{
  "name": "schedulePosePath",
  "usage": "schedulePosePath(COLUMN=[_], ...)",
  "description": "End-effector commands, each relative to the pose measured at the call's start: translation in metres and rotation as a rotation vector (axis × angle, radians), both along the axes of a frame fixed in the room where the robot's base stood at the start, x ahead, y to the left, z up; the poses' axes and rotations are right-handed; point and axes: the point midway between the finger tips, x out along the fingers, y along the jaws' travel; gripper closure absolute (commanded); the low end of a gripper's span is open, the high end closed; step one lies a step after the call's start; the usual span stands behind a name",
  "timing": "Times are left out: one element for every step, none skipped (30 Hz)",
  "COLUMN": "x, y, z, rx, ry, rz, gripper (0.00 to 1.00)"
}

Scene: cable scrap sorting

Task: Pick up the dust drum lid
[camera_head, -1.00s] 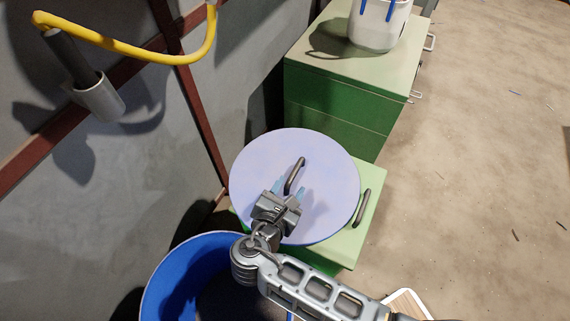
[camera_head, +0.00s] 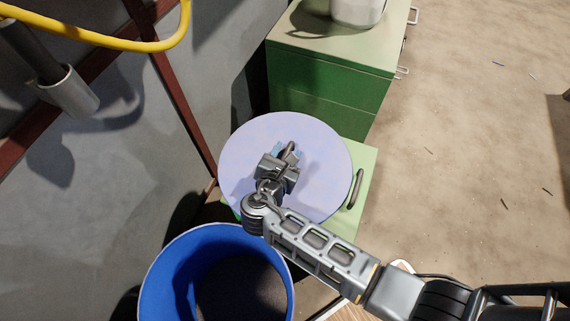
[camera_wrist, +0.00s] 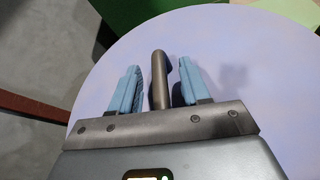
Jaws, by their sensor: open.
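The dust drum lid (camera_head: 325,165) is a round, pale lavender disc lying on a low green cabinet (camera_head: 362,160). A dark bar handle (camera_head: 291,148) stands on the lid. My gripper (camera_head: 288,155) is over the lid at this handle. In the wrist view, my gripper (camera_wrist: 158,88) is open, with one blue finger on each side of the handle (camera_wrist: 159,75) and a gap on both sides. The lid (camera_wrist: 230,60) fills most of that view. The head view partly hides the fingertips and the handle's near end behind the gripper.
An open blue drum (camera_head: 165,270) with dark contents stands at the lower left, below my arm. A taller green cabinet (camera_head: 330,100) stands behind, with a white container (camera_head: 358,10) on top. A grey wall with a yellow hose (camera_head: 90,42) is at left. The floor at right is mostly clear.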

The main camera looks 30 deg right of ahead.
Motion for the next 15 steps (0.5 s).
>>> schedulePosePath(x=[0.0,-0.0001,-0.0002,-0.0002,-0.0002,-0.0002,-0.0002,-0.0003,-0.0003,-0.0003,-0.0003,-0.0003,-0.0004,-0.0003,-0.0003], y=[0.0,0.0001,0.0001,0.0001,0.0002,0.0002,0.0002,0.0003,0.0003,0.0003,0.0003,0.0003,0.0004,0.0003,0.0003], z=[0.0002,0.0003,0.0003,0.0003,0.0003,0.0003,0.0003,0.0004,0.0004,0.0004,0.0004,0.0004,0.0003,0.0004,0.0004], rx=[0.0,0.0,0.0,0.0,0.0,0.0,0.0,0.0,0.0,0.0,0.0,0.0,0.0,0.0,0.0], ry=[0.0,0.0,0.0,0.0,0.0,0.0,0.0,0.0,0.0,0.0,0.0,0.0,0.0,0.0,0.0], rz=[0.0,0.0,0.0,0.0,0.0,0.0,0.0,0.0,0.0,0.0,0.0,0.0,0.0,0.0,0.0], gripper=[0.53,0.53,0.53,0.54,0.57,0.61,0.64,0.67,0.71,0.74,0.77,0.8,0.83,0.86,0.9])
